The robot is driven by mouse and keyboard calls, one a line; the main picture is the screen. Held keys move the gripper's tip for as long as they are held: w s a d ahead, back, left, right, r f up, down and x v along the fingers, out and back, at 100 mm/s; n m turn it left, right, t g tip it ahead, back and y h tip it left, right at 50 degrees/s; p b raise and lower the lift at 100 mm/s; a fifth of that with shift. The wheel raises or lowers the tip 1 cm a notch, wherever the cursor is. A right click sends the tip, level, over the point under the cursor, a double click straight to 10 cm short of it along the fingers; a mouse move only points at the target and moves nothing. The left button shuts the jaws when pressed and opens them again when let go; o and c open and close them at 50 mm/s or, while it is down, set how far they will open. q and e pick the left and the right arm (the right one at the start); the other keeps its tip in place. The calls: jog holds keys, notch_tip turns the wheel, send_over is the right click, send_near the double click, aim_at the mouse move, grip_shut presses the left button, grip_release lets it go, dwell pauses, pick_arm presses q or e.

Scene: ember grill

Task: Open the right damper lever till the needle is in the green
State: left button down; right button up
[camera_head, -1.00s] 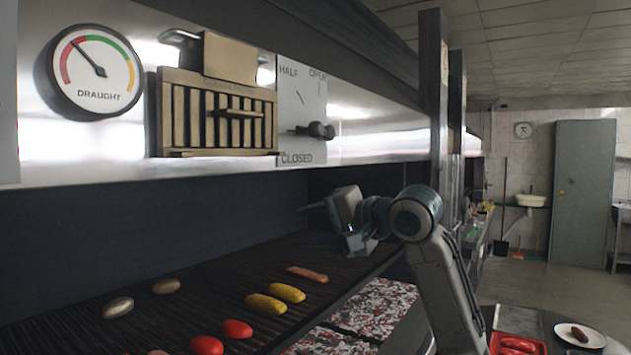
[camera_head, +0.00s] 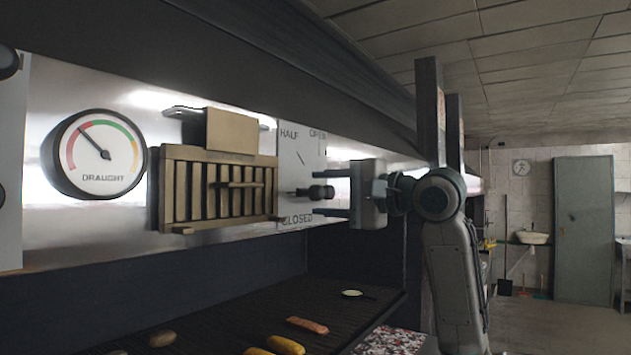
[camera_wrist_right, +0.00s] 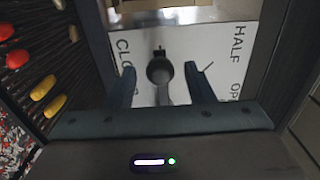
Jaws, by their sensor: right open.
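The draught gauge (camera_head: 101,154) hangs on the steel hood at the left. Its needle points up and left, at the edge of the left red band, outside the green. The right damper lever (camera_head: 315,192) is a dark knobbed lever on a white plate (camera_head: 294,212) marked HALF, OPEN and CLOSED. My right gripper (camera_head: 332,193) is open, and its fingers reach toward the lever from the right, one above and one below the knob. In the right wrist view the knob (camera_wrist_right: 159,70) shows between the spread fingers, apparently untouched. My left gripper is not in view.
A slatted brass vent (camera_head: 217,190) with a handle sits between gauge and plate. Below is the grill (camera_head: 230,322) with sausages and other food. A dark upright post (camera_head: 429,110) stands close behind my right arm.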

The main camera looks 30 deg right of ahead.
jog(key=shift+p+x, duration=0.4)
jog(key=shift+x, duration=0.85)
grip_shut()
jog(key=r+m+p, duration=0.1)
jog(key=r+m, duration=0.2)
jog(key=shift+d+r+p, duration=0.2)
jog(key=shift+d+p, duration=0.05)
jog(key=shift+p, duration=0.1)
jog(key=shift+w+d+r+m, duration=0.2)
jog(key=shift+r+m, duration=0.3)
jog(key=shift+m, duration=0.5)
grip_release()
